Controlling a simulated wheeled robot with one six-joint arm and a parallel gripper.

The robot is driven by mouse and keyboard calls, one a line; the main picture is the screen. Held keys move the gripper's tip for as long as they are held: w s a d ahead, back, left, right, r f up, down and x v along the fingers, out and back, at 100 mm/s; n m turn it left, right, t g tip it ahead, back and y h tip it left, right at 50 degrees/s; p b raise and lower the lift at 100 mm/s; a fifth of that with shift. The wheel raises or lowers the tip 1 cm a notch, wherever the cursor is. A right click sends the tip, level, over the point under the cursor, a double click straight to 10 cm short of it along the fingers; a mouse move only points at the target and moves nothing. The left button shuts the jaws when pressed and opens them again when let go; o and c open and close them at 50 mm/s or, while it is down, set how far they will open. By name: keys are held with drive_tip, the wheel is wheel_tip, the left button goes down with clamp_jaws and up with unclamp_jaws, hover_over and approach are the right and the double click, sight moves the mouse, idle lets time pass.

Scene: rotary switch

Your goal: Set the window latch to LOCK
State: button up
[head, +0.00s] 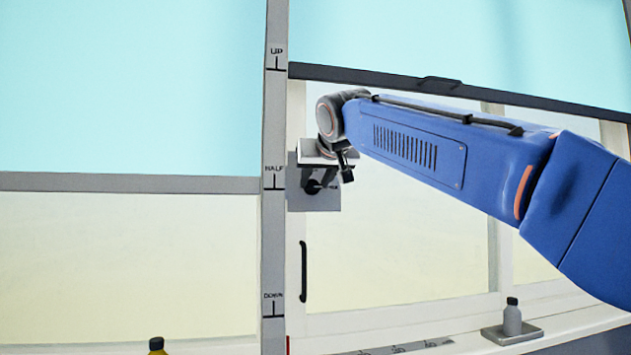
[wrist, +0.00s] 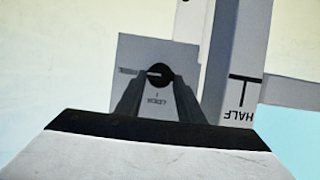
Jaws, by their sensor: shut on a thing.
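The window latch is a round black knob (wrist: 159,75) on a grey plate (wrist: 130,50). In the wrist view, which shows the printing upside down, a pale pointer line on the knob points left to a small mark. Another small label lies just below the knob; I cannot read either surely. My gripper (wrist: 159,78) has one finger on each side of the knob and is shut on it. In the head view my gripper (head: 314,186) reaches down to the knob, which it partly hides, on the plate (head: 326,203) beside the HALF mark.
A grey post (head: 274,230) with UP, HALF and DOWN marks stands just left of the plate. A black handle (head: 303,272) is below it on the window frame.

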drive_tip(key=n+h, duration=0.2)
drive_tip(key=n, duration=0.1)
drive_tip(key=shift+s+a+f+t, duration=0.1)
drive_tip(key=shift+a+t, duration=0.3)
drive_tip(key=n, duration=0.1)
drive_tip(key=n+h, duration=0.1)
drive_tip(key=n+t, duration=0.1)
drive_tip(key=shift+s+a+f+h, duration=0.1)
drive_tip(key=shift+a+f+h, duration=0.1)
drive_tip(key=shift+a+h, duration=0.1)
drive_tip(key=n, duration=0.1)
drive_tip(key=n+t+h, duration=0.1)
drive_tip(key=n, duration=0.1)
drive_tip(key=shift+f+n+t, duration=0.25)
drive_tip(key=shift+n+t, duration=0.05)
drive_tip(key=shift+a+f+n+t+h, duration=0.15)
drive_tip(key=shift+n+t, duration=0.3)
drive_tip(key=shift+n, duration=0.5)
drive_tip(key=shift+f+n+t+h, duration=0.25)
drive_tip(key=shift+n+t, duration=0.2)
drive_tip(key=shift+n, duration=0.5)
drive_tip(key=o, duration=1.1)
drive_tip(key=shift+c, duration=0.2)
drive_tip(key=shift+s, duration=0.15)
